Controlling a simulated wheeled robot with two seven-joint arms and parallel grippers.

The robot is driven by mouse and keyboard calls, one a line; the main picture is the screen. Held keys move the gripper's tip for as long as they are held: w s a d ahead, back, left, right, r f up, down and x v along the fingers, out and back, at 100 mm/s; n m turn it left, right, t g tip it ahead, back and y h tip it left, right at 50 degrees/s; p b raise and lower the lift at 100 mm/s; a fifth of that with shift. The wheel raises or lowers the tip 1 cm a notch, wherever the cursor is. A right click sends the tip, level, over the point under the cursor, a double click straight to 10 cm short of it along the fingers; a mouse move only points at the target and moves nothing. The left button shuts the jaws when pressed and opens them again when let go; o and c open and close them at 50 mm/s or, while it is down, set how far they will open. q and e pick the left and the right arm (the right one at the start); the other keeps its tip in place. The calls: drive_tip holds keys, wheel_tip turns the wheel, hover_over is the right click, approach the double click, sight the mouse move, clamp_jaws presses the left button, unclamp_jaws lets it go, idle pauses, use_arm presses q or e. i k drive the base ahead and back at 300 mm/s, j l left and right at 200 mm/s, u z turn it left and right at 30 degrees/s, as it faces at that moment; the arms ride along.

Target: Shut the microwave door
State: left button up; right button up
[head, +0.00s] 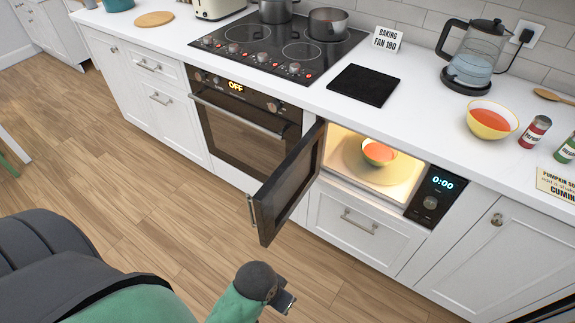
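The microwave (432,198) is built into the counter front, its lit cavity showing and its display reading 0:00. Its dark door (290,185) stands wide open, hinged at the cavity's left side and swung out toward me. The door handle (251,211) is on the free edge. A bowl (379,153) of orange food sits inside on the turntable. My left gripper (287,300) is at the bottom middle, below the door and apart from it; its fingers are too small and angled to tell whether they are open. My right gripper is out of view.
The oven (240,125) is left of the door, and a white drawer (355,225) is under the microwave. The counter above holds a yellow bowl (492,120), a kettle (474,58) and a black mat (363,85). The wooden floor (150,220) in front is clear.

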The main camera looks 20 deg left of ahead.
sight(275, 202)
drive_tip(key=j+z, duration=0.25)
drive_tip(key=j, duration=0.6)
drive_tip(key=j+z, duration=0.3)
drive_tip(key=j, duration=0.55)
drive_tip(key=k+j+z, duration=0.1)
drive_tip(key=j+z, duration=0.15)
drive_tip(key=j, duration=0.6)
drive_tip(key=k+j+z, duration=0.15)
drive_tip(key=j, duration=0.3)
drive_tip(key=k+j+z, duration=0.1)
drive_tip(key=j, duration=0.35)
drive_tip(key=k+j+z, duration=0.15)
drive_tip(key=j, duration=0.25)
drive_tip(key=k+j+z, duration=0.1)
drive_tip(key=j, duration=0.35)
drive_tip(key=k+j+z, duration=0.15)
drive_tip(key=j, duration=0.25)
drive_tip(key=z, duration=0.7)
drive_tip(key=k+l, duration=0.05)
